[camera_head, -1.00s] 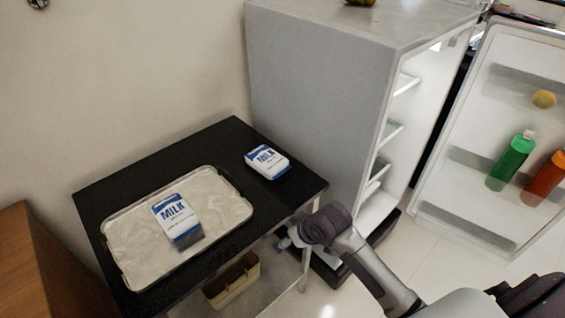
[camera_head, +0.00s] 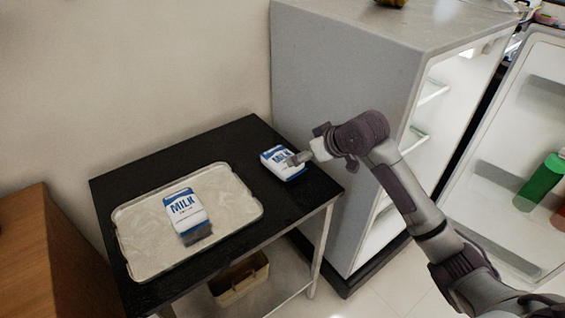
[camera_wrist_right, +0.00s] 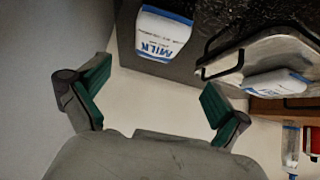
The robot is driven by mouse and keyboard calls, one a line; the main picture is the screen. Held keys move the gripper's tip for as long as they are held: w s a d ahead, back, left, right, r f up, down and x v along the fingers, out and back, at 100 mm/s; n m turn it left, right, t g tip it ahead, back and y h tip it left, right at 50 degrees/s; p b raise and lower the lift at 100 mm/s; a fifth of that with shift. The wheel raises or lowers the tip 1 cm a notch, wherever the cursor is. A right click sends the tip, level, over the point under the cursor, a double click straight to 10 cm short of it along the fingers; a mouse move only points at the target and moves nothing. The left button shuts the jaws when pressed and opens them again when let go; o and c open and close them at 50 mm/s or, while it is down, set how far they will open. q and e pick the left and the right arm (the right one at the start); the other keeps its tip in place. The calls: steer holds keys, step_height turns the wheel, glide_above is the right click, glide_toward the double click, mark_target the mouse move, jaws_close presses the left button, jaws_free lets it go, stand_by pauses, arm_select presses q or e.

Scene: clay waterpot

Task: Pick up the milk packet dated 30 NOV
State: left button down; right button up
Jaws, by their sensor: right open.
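Two white and blue milk packets show. One milk packet (camera_head: 185,212) lies on the tray; the other milk packet (camera_head: 280,160) lies on the bare black table near its right corner. The dates are too small to read. In the right wrist view my right gripper (camera_wrist_right: 153,92) is open and empty, with that packet (camera_wrist_right: 162,34) beyond the fingertips and the tray packet (camera_wrist_right: 275,84) further right. My left gripper is not in view.
The black table (camera_head: 115,183) holds a pale tray (camera_head: 135,258) with a raised rim and handles. A grey fridge (camera_head: 335,90) with its door open stands right of the table. A basket (camera_head: 240,280) sits on the lower shelf. A wooden cabinet (camera_head: 30,250) is at left.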

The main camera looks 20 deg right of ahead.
mark_target(284, 158)
steer(key=x, duration=0.8)
steer(key=shift+w+r, duration=0.1)
steer(key=x, duration=0.5)
steer(key=shift+w+f, duration=0.2)
steer(key=shift+f, duration=0.1)
steer(key=c, duration=1)
steer(key=shift+c, duration=0.7)
steer(key=shift+r, duration=0.15)
